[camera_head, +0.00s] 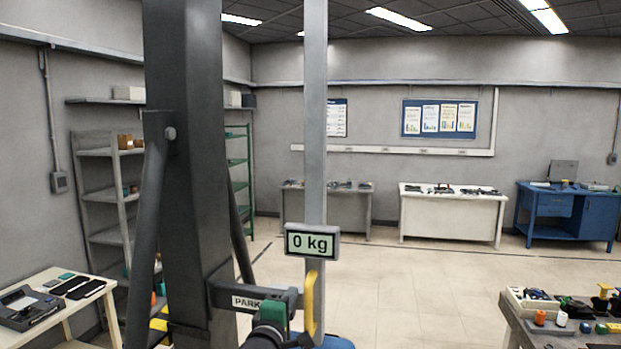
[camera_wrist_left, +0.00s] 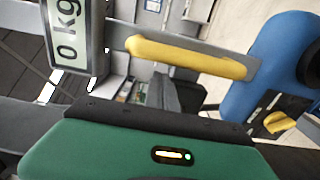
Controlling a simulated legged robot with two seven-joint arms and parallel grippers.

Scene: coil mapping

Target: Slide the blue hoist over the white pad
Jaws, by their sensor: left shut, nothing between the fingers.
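The blue hoist (camera_head: 338,343) is cut off by the bottom edge of the head view. In the left wrist view its blue rounded body (camera_wrist_left: 275,62) fills the right side. A yellow handle (camera_head: 311,300) stands upright above it, below a display reading "0 kg" (camera_head: 312,242); the handle also shows in the left wrist view (camera_wrist_left: 185,55). My left gripper (camera_head: 300,341) is shut and empty, low in the head view, close beside the handle and hoist. Whether it touches either I cannot tell. The white pad cannot be made out. My right gripper is out of view.
A thick dark column (camera_head: 190,150) with slanted braces stands close on the left, with a "PARK" label (camera_head: 246,302) on its arm. A thinner grey post (camera_head: 315,120) rises above the display. Tables stand left (camera_head: 20,338) and right (camera_head: 520,320). The floor between is clear.

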